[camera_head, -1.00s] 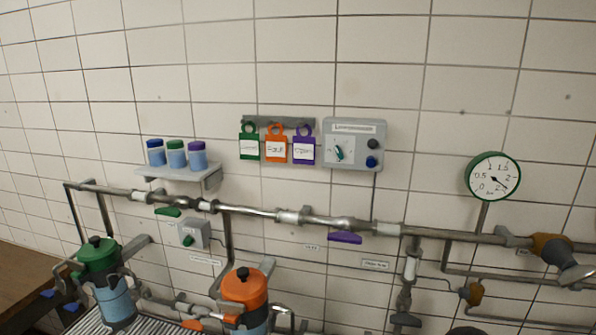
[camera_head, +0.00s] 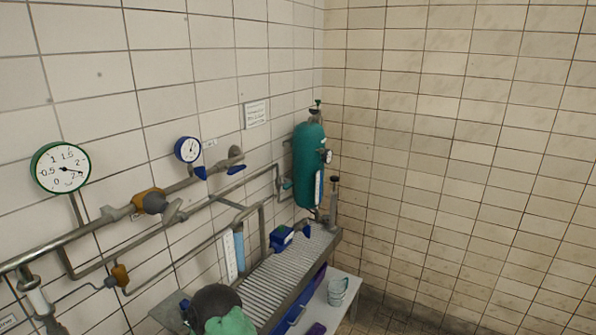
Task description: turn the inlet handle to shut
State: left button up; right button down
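No handle in view can be read as the inlet one. A teal tank (camera_head: 308,165) stands in the corner, with a green knob (camera_head: 318,103) on top. Neither of my grippers shows in this view.
A green-rimmed gauge (camera_head: 61,168) is on the left wall. A ribbed grey bench (camera_head: 272,285) runs along the wall below the pipes, with a blue device (camera_head: 282,238) on it. A dark rounded object with green (camera_head: 215,305) is at the bottom. A low white table (camera_head: 347,290) holds a glass.

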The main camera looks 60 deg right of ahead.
aim_at(232, 170)
jog(key=k+l+z, duration=0.15)
jog(key=z, duration=1.3)
